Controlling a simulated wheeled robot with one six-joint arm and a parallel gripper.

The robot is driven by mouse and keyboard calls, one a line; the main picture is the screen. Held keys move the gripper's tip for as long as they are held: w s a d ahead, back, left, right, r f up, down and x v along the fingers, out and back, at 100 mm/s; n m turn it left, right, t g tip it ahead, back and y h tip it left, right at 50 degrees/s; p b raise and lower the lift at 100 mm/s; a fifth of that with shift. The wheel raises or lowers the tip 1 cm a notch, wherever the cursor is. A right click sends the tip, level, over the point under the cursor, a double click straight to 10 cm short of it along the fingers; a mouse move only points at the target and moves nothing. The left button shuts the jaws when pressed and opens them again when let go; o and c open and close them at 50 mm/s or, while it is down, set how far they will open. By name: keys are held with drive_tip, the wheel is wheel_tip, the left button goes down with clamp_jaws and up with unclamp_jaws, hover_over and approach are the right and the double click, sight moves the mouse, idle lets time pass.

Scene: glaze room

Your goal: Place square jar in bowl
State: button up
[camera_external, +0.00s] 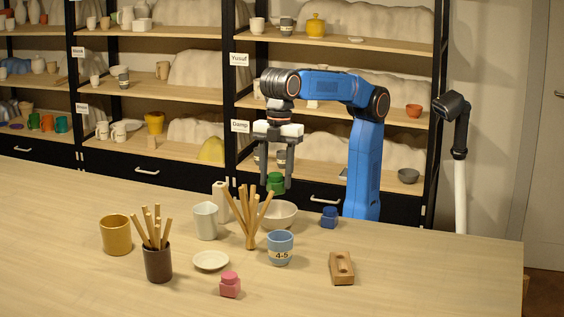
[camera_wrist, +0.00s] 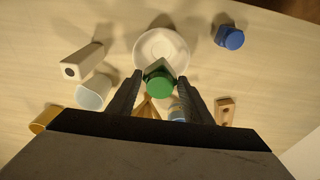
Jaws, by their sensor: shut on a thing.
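A green square jar (camera_external: 276,182) with a round lid is held between the fingers of my gripper (camera_external: 277,180). In the wrist view the jar (camera_wrist: 158,82) sits between the fingertips (camera_wrist: 160,82), its green lid facing the camera. The white bowl (camera_external: 280,214) stands on the table below the jar. In the wrist view the bowl (camera_wrist: 162,45) shows just beyond the jar, which overlaps its near part. The jar appears to be above the bowl. A pink jar (camera_external: 230,284) and a blue jar (camera_external: 329,217) also stand on the table.
A small dish (camera_external: 210,261), yellow mug (camera_external: 116,235), dark stick cup (camera_external: 158,263) and wooden block (camera_external: 341,268) are nearer. The table's right side is clear.

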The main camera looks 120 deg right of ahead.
wheel_tip(320, 180, down, 10)
drive_tip(key=shift+r, duration=0.1)
drive_tip(key=shift+c, duration=1.2)
drive_tip(key=o, duration=1.2)
drive_tip(key=shift+f, duration=0.2)
drive_tip(key=shift+c, duration=0.2)
drive_tip(key=r, duration=0.4)
drive_tip(key=s+d+r, duration=0.1)
drive_tip(key=r, duration=0.7)
drive_tip(key=shift+s+d, duration=0.15)
